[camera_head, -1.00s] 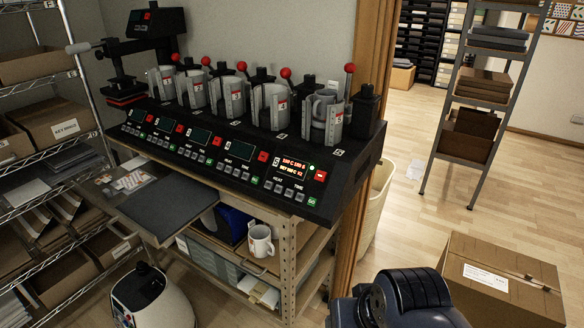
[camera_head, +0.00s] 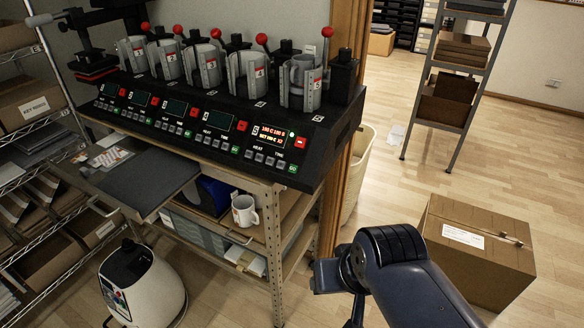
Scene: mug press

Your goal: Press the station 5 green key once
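The mug press (camera_head: 215,105) is a long black machine on a workbench, with several grey mug clamps in a row. Station 5 is the rightmost; its clamp (camera_head: 312,92) bears a red 5 label, holds a pale mug, and has a red-knobbed lever (camera_head: 327,33) standing up. Its panel shows a lit display (camera_head: 270,135) with red and yellow text and a small green light. The station 5 green key (camera_head: 292,168) is at the panel's lower right, uncovered. My dark arm (camera_head: 400,265) is at lower right, apart from the press.
A white mug (camera_head: 244,210) stands on the shelf under the press. A cardboard box (camera_head: 475,250) is on the floor at right, and a pale bin (camera_head: 358,170) is beside the bench. A wire rack stands at left. Floor between bench and box is open.

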